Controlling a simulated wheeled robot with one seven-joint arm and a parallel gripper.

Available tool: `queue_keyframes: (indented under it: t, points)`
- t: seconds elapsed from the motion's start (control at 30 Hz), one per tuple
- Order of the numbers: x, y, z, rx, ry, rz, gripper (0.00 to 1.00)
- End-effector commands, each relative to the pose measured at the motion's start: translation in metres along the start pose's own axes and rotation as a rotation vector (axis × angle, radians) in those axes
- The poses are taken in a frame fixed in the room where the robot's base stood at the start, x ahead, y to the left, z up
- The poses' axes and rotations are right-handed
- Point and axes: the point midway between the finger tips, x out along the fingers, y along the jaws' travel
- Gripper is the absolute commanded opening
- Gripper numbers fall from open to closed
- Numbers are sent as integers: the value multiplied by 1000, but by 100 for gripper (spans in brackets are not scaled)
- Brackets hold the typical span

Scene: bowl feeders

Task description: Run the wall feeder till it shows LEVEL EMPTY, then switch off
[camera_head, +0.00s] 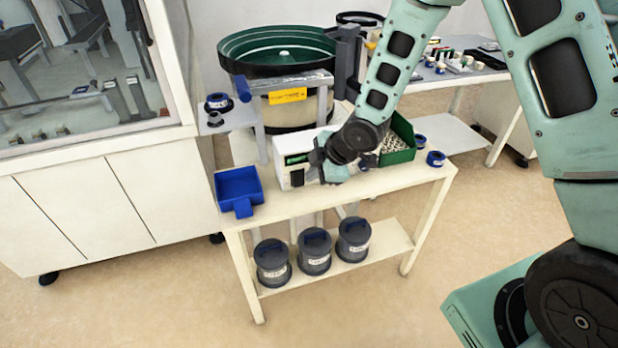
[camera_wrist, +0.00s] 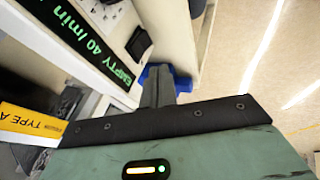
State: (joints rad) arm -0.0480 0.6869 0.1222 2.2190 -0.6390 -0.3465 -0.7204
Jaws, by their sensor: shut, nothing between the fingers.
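A white control box (camera_head: 290,178) stands on the cream table below the feeder with the green bowl (camera_head: 285,45). In the wrist view its green display (camera_wrist: 65,32) reads "EMPTY" and "40 /min"; other text is cut off. A black switch (camera_wrist: 138,43) sits on the white face beside the display; its on or off position is unclear. My gripper (camera_head: 322,168) is at the box's front right. In the wrist view my gripper (camera_wrist: 158,78) is shut and empty, its tips close to the switch; contact cannot be told. The bowl's visible inside shows no parts.
A blue scoop-like tray (camera_head: 238,187) lies left of the box. A green bin (camera_head: 398,142) of small parts and blue rolls (camera_head: 435,159) are on the right. Several dark lidded pots (camera_head: 313,252) stand on the lower shelf. A glazed cabinet (camera_head: 95,160) is at left. The floor in front is clear.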

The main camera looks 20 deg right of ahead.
Motion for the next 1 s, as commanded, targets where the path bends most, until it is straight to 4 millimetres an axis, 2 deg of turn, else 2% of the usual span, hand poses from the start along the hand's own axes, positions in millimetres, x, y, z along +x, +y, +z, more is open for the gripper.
queue_keyframes:
  t: [0.2, 0.4, 1.0]
  points:
    - [-37, 4, 0, 0, -1, 3, 0]
    - [-58, 4, 0, 0, -1, -1, 0]
    - [-62, 1, 2, 6, -1, -12, 0]
